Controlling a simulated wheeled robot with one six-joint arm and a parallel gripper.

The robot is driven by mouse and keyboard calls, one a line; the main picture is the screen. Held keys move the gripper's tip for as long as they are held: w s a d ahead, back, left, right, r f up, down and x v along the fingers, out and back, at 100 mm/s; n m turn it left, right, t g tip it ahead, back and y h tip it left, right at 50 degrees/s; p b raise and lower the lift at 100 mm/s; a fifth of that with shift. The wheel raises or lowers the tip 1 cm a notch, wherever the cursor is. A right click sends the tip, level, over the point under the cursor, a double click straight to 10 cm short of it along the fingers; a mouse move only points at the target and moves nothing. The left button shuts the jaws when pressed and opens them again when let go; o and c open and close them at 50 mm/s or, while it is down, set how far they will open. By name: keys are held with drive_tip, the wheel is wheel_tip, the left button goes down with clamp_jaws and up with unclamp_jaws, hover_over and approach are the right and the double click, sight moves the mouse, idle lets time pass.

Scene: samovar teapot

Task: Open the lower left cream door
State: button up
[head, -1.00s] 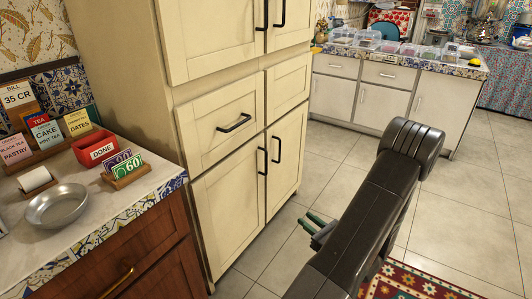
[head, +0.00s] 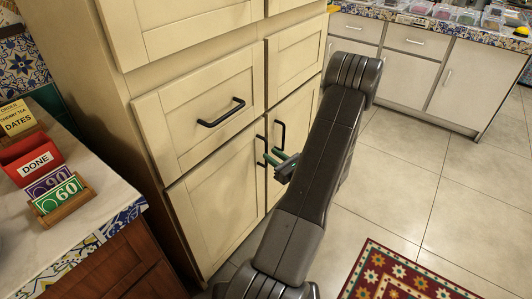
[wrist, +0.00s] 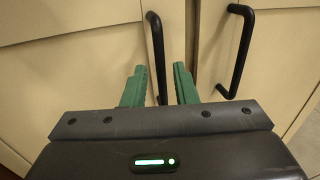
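The lower left cream door (head: 215,205) is shut in the cabinet, below a cream drawer. Its black vertical handle (head: 260,150) is at the door's right edge; in the wrist view the handle (wrist: 157,55) runs down into the gap between my green fingers. My gripper (head: 278,164) is open in front of the handles. In the wrist view its fingertips (wrist: 159,72) are on either side of the left door's handle, with gaps showing. I cannot tell how deep the handle sits between them.
The lower right door's handle (wrist: 240,50) is close by on the right. The drawer handle (head: 221,112) juts out above. A counter (head: 100,205) with a red DONE box (head: 30,158) stands at left. Tiled floor (head: 400,190) is open at right, with a patterned rug (head: 400,275).

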sight(266, 165)
drive_tip(key=shift+x, duration=1.95)
clamp_jaws()
